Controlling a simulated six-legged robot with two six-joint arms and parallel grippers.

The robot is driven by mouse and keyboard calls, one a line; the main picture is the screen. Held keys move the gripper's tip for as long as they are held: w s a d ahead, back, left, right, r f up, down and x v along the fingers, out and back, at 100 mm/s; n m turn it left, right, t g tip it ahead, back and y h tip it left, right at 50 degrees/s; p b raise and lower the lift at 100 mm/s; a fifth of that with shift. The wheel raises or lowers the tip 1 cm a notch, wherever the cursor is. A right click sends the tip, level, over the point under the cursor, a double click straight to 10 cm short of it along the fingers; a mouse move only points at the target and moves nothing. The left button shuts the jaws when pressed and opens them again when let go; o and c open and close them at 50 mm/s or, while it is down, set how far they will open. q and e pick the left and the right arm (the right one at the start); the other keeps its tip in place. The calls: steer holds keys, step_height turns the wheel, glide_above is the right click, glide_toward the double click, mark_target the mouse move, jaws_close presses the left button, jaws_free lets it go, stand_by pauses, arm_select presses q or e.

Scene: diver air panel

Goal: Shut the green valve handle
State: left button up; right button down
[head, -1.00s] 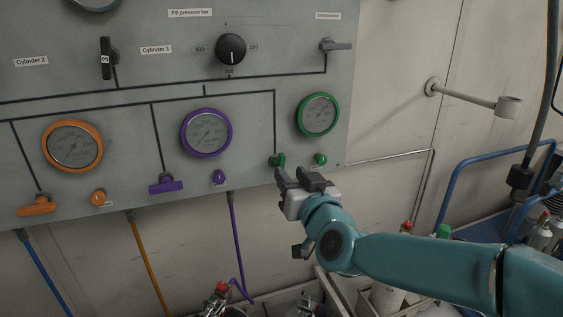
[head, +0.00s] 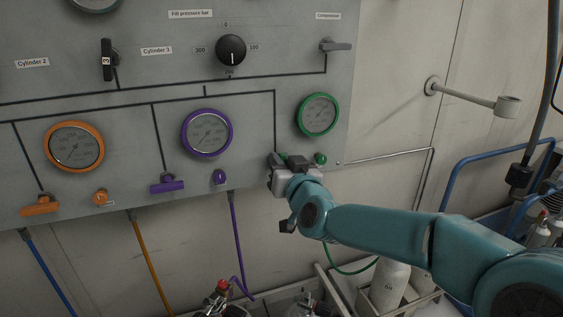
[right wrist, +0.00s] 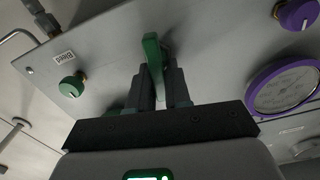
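The green valve handle (right wrist: 153,55) sits at the lower right of the grey panel, under the green-ringed gauge (head: 318,114). In the right wrist view it is a long, narrow lever lying between my two fingers, with little or no gap on either side. In the head view only a bit of green shows, as my gripper hides most of it. My right gripper (head: 288,161) is at the panel, its fingers closed about the lever; it also shows in the right wrist view (right wrist: 161,88). My left gripper is not in view.
A small green bleed knob (head: 320,159) is close to the right of my gripper. An orange valve handle (head: 40,206) and a purple valve handle (head: 167,184) lie further left. Cylinders (head: 389,284) stand below, and a wall bracket (head: 470,97) sticks out at right.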

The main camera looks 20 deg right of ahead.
steer(key=m+b, duration=0.3)
steer(key=shift+d+f, duration=0.2)
steer(key=shift+f, duration=0.05)
steer(key=shift+d+f+m+b, duration=0.15)
steer(key=shift+m+b, duration=1.15)
steer(key=shift+m, duration=0.85)
steer(key=shift+d+f+m+b, duration=0.1)
steer(key=shift+f+m+b, duration=0.1)
steer(key=shift+m+b, duration=1.55)
steer(key=shift+d+f+m+b, duration=0.15)
steer(key=shift+m+b, duration=0.65)
steer(key=shift+m, duration=1.8)
steer(key=c, duration=1.1)
jaws_free()
steer(key=shift+c, duration=0.2)
